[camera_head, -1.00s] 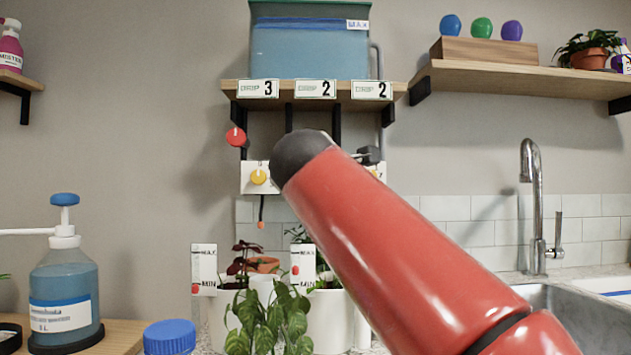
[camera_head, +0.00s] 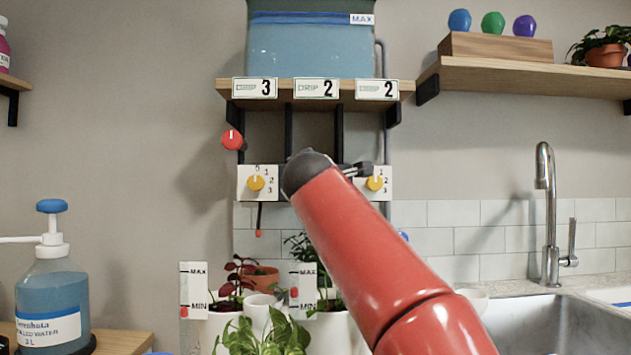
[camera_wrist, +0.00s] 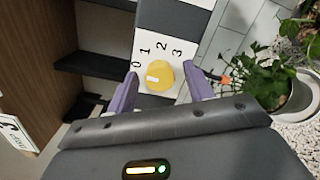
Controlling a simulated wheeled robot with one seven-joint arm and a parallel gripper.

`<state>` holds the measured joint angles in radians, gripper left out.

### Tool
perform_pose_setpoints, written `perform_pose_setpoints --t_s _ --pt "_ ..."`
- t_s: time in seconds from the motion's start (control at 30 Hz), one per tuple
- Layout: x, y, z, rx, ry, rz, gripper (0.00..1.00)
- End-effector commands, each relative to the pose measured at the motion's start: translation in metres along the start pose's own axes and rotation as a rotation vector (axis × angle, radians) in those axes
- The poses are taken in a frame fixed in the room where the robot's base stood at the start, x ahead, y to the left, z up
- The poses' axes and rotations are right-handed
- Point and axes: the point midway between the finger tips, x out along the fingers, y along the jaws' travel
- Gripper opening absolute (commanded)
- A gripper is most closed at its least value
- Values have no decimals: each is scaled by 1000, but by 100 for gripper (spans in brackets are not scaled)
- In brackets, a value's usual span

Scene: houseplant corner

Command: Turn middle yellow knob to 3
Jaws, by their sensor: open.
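In the wrist view a yellow knob (camera_wrist: 161,77) sits on a white dial plate (camera_wrist: 178,33) marked 0, 1, 2 and 3. A white mark on the knob lies toward its left side, nearest the 0. My gripper (camera_wrist: 159,71) is open, with one purple finger on each side of the knob; I cannot tell whether either touches it. In the head view my red arm hides the middle dial and its knob. The left yellow knob (camera_head: 256,183) and right yellow knob (camera_head: 375,183) show on either side. The middle sign (camera_head: 316,88) above reads 2.
A shelf (camera_head: 225,88) with a blue water tank (camera_head: 312,50) is above the dials. A red knob (camera_head: 232,140) is at upper left. Potted plants (camera_head: 262,335) and level gauges (camera_head: 193,290) stand below. A faucet (camera_head: 546,215) and sink are at right.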

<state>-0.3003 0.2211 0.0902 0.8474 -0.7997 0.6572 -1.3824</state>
Motion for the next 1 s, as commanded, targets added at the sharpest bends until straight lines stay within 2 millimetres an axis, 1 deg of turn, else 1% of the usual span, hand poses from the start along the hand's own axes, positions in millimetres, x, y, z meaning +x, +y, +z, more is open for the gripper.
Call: perform_pose_setpoints --t_s 0.17,0.5,0.77,1.0 --pt "0 0 0 0 0 0 52" --pt "0 0 0 0 0 -1 8" --pt "0 0 0 25 0 -3 8" --pt "0 0 1 145 3 -12 8"
